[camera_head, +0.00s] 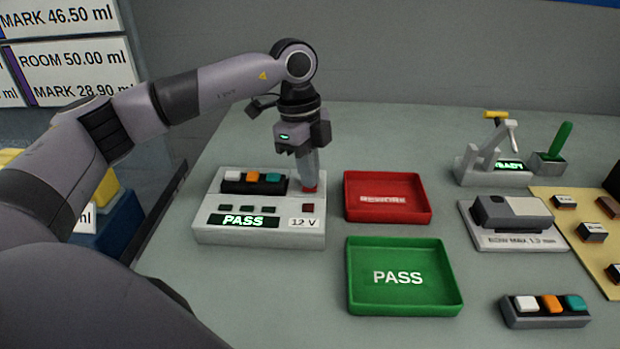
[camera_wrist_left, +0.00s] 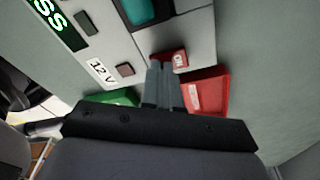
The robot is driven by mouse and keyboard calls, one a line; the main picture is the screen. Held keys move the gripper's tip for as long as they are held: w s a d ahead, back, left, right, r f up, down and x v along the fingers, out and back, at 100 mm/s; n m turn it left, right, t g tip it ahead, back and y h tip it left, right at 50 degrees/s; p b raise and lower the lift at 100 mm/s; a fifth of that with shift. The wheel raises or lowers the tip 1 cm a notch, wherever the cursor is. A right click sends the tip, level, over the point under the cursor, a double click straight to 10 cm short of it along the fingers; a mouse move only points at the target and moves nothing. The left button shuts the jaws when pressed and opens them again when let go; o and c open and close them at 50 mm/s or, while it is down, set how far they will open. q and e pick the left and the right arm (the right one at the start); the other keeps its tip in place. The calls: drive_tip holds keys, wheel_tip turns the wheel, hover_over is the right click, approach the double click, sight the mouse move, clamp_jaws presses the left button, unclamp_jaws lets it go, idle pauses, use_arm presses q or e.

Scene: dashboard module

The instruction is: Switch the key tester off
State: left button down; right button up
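The key tester (camera_head: 260,236) is a pale grey box at the left of the table. Its display (camera_head: 243,221) is lit and reads PASS, beside a 12 V label (camera_head: 303,222). A key module (camera_head: 253,183) with white, orange and teal keys sits in its top. My left gripper (camera_head: 308,186) points down at the tester's back right corner, over a small red switch (camera_head: 310,189). In the left wrist view the shut fingers (camera_wrist_left: 163,68) reach the edge of the red switch (camera_wrist_left: 172,59), partly covering it. I cannot tell whether they touch. My right gripper is out of view.
A red REWORK tray (camera_head: 421,213) and a green PASS tray (camera_head: 440,300) lie right of the tester. Another key module (camera_head: 545,321) lies at the front right. A lever fixture (camera_head: 495,177) and a grey device (camera_head: 512,225) stand farther right.

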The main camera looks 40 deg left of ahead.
use_arm(q)
drive_tip(key=shift+r+p, duration=2.7)
drive_tip(key=shift+r, duration=0.65)
